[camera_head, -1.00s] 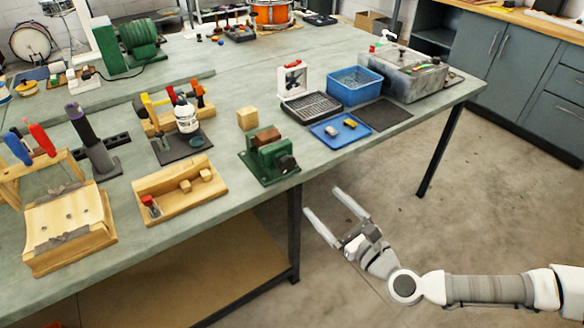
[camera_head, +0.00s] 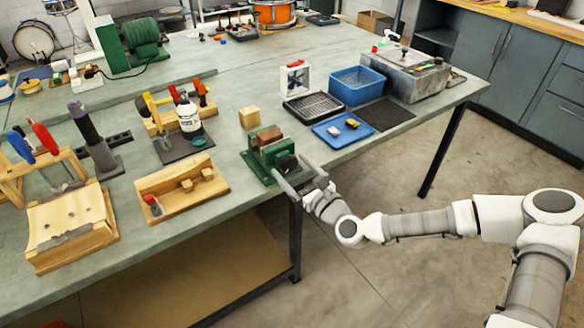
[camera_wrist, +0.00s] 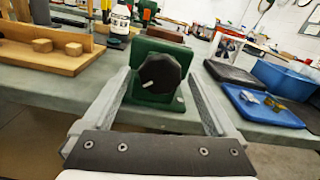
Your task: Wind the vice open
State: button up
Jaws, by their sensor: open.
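The green vice (camera_head: 262,158) stands near the front edge of the bench, with a brown block (camera_head: 267,137) at its top. Its black round knob (camera_head: 287,162) faces the front edge; in the wrist view the knob (camera_wrist: 159,73) shows a white mark pointing to the lower left. My gripper (camera_head: 292,180) is open, in front of the vice at the bench edge. In the wrist view my gripper (camera_wrist: 160,92) has one finger on each side of the knob, with clear gaps. I cannot tell whether the fingertips reach level with it.
A wooden tray with blocks (camera_head: 160,203) lies left of the vice. A blue tray (camera_head: 325,140) lies to its right, with a blue bin (camera_head: 357,86) behind. A wooden cube (camera_head: 249,118) stands behind the vice. The floor before the bench is clear.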

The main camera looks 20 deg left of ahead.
jog(key=shift+w+a, duration=0.15)
jog(key=c, duration=1.4)
jog(key=shift+o, duration=0.2)
jog(key=shift+n, duration=0.3)
